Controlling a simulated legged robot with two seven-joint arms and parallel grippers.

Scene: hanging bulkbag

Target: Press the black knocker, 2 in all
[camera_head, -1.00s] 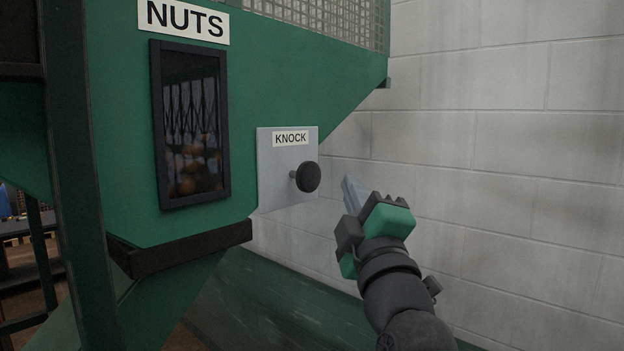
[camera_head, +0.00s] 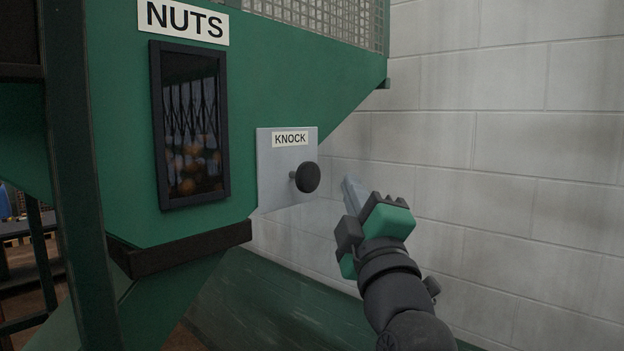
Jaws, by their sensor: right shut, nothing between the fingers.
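The black knocker (camera_head: 307,177) is a round knob on a short stem. It sticks out from a pale grey plate (camera_head: 275,190) that carries a white KNOCK label (camera_head: 290,139). My right gripper (camera_head: 350,187) is shut and empty, with its grey fingertips just right of the knob and slightly lower in the picture. A gap of wall shows between the fingertips and the knob, so they look apart. My left gripper is not in view.
The green hopper (camera_head: 130,120) has a NUTS sign (camera_head: 187,18) and a dark-framed window (camera_head: 190,125). A dark ledge (camera_head: 190,249) runs below it. A white block wall (camera_head: 520,140) closes the right side. A green post (camera_head: 75,180) stands at left.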

